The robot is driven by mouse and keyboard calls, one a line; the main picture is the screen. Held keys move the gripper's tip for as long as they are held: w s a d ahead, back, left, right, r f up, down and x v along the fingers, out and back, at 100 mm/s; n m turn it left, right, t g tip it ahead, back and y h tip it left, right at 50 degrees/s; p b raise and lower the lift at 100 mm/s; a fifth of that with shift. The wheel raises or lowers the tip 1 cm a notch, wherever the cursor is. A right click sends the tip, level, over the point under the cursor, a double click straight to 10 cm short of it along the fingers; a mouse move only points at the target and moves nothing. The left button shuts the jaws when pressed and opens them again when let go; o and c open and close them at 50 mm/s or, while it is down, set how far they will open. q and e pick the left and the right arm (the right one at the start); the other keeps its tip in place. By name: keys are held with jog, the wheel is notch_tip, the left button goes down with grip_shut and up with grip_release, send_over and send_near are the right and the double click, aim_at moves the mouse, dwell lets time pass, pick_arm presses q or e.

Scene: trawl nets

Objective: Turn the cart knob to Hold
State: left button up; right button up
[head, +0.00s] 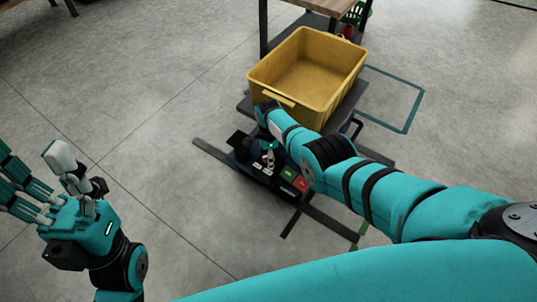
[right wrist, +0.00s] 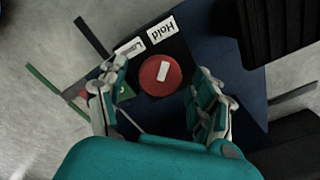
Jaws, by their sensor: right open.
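The cart knob (right wrist: 153,86) is a round red disc with a short white bar on it, on a dark panel (right wrist: 126,75) in the right wrist view. A white label reading "Hold" (right wrist: 163,28) lies above the knob, and another white label (right wrist: 130,45) lies left of it. My right gripper (right wrist: 162,76) is open, with its fingers on either side of the knob; whether they touch it I cannot tell. In the head view my right gripper (head: 268,158) is over the cart's panel and hides the knob. My left gripper (head: 48,180) is open and empty at the left.
The cart carries an empty yellow bin (head: 300,75). Red (head: 287,172) and green (head: 301,184) patches show on its panel. A wooden-topped table (head: 335,8) stands behind the bin. The grey floor left of the cart is clear.

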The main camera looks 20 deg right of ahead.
jog(key=shift+r, duration=0.1)
jog(key=shift+w+r, duration=0.1)
jog(key=shift+r, duration=0.35)
notch_tip(320, 180, up, 11)
dwell(0.6)
